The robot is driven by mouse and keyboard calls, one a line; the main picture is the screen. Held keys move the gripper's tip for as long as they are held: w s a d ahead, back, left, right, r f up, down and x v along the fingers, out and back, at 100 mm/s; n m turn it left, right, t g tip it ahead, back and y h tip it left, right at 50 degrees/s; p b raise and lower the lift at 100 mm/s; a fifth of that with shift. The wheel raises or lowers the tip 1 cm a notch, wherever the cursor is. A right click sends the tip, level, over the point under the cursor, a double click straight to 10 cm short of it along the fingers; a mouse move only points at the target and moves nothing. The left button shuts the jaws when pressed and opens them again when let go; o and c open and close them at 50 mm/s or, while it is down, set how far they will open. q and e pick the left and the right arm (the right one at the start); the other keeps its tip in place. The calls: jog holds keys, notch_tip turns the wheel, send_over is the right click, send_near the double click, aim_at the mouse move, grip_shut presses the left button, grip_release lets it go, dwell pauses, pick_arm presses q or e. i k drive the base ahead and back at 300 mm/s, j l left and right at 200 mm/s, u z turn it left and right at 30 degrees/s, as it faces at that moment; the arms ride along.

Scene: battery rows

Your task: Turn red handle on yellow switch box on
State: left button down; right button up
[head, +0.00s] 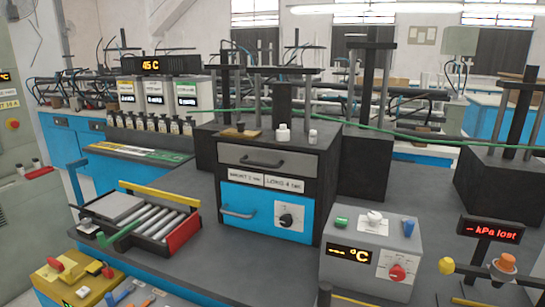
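The yellow switch box (77,282) stands at the bottom left of the head view, on the near edge of the bench. A red handle (56,265) sits on its top left, beside a pale part. Another small red part (108,272) is on its right side. The handle's exact setting is too small to tell. The box's lower front is cut off by the picture edge, with a bit of green display showing. Neither of my grippers is in view, and nothing touches the box.
A roller tray (150,213) with yellow, red and green bars stands just behind the box. Blue-handled tools (120,295) lie to its right. Mid-bench is fairly clear.

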aim_at(53, 262)
jog(key=u, duration=1.5)
